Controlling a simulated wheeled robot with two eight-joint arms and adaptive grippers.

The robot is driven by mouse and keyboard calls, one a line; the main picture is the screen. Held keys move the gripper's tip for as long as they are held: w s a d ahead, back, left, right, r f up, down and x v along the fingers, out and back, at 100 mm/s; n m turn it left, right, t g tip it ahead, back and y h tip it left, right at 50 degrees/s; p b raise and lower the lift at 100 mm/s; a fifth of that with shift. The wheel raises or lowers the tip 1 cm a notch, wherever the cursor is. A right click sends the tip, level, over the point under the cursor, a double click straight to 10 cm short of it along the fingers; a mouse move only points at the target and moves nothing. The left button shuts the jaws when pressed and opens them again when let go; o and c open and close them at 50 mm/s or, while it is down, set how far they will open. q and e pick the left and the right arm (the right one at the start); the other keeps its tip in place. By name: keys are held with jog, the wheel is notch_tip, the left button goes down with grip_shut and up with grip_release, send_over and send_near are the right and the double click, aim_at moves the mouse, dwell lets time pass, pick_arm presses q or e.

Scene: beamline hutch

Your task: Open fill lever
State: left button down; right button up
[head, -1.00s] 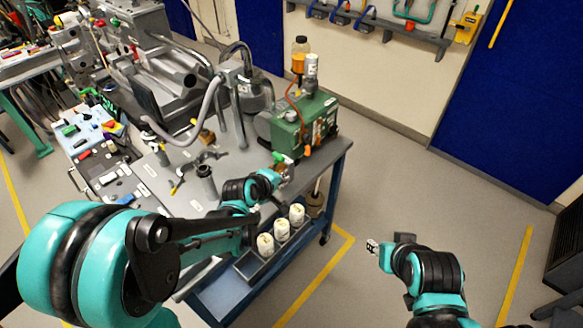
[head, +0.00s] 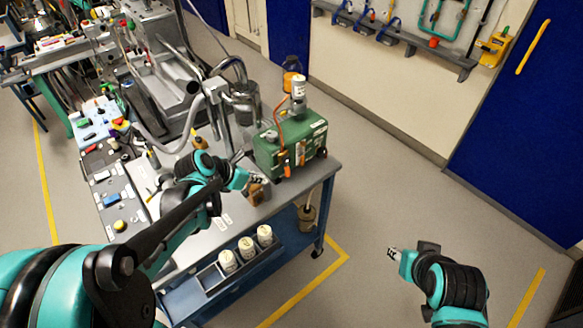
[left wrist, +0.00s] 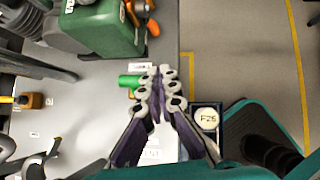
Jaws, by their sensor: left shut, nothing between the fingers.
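My left gripper (head: 258,184) is over the right part of the cart top, just in front of the green pump box (head: 290,148). In the left wrist view its fingers (left wrist: 157,78) are shut together with nothing between them. A short green cylinder (left wrist: 128,81) lies just left of the fingertips; I cannot tell whether it touches them or is the fill lever's handle. The green box (left wrist: 105,28) has orange handles or knobs (left wrist: 153,28) on its near side. My right gripper (head: 393,254) is over the floor at right, too small to tell its state.
The cart top (head: 235,212) has bare grey room in front. White canisters (head: 246,247) sit in a tray below its front edge. A metal vessel (head: 243,103) with hoses stands behind. Open floor lies to the right.

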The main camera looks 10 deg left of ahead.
aim_at(286, 173)
pick_arm(q)
jog(key=shift+w+d+r+b+x, duration=0.1)
jog(key=shift+w+r+b+x, duration=0.45)
jog(key=shift+x, duration=1.55)
jog(key=shift+w+d+b+x, duration=0.1)
jog(key=shift+b+x, duration=0.85)
jog(key=shift+x, duration=1.1)
jog(key=shift+w+d+r+b+x, duration=0.1)
jog(key=shift+w+r+b+x, duration=0.45)
jog(key=shift+x, duration=1.55)
jog(key=shift+s+f, duration=0.2)
jog(key=shift+s, duration=0.05)
jog(key=shift+w+d+f+b, duration=0.2)
jog(key=shift+w+d+b, duration=0.05)
jog(key=shift+w+b, duration=0.15)
jog(key=shift+s+r, duration=0.1)
